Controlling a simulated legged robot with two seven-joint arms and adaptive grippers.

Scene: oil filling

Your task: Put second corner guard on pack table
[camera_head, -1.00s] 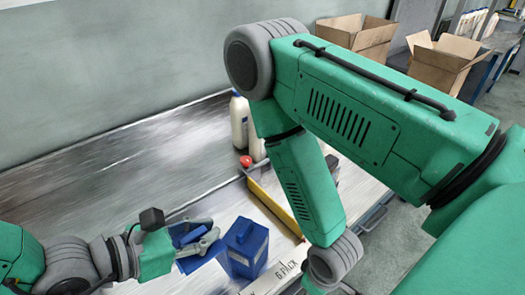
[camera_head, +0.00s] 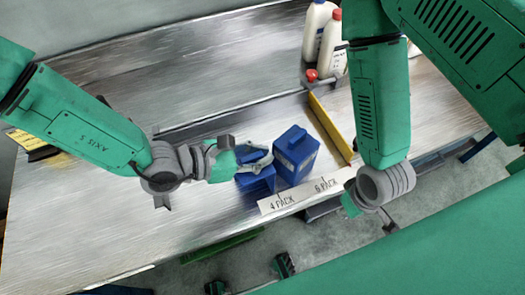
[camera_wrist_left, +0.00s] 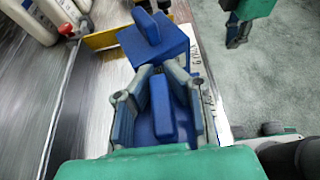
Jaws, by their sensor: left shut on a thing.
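My left gripper (camera_head: 258,160) is shut on a blue corner guard (camera_head: 262,183), seen over the table's front edge near the "4 PACK" label. In the left wrist view its fingers (camera_wrist_left: 158,95) clasp the guard's raised blue grip (camera_wrist_left: 161,108). Another blue corner guard (camera_head: 297,157) stands right beside it, near the "6 PACK" label; it also shows in the left wrist view (camera_wrist_left: 152,45). I cannot tell whether the held guard rests on the pack table (camera_head: 90,190) or hangs just above it. My right gripper (camera_head: 352,205) is partly hidden and empty-looking beyond the front edge.
A yellow divider (camera_head: 330,128) stands on the table just right of the guards. A white label strip (camera_head: 300,195) runs along the front edge.

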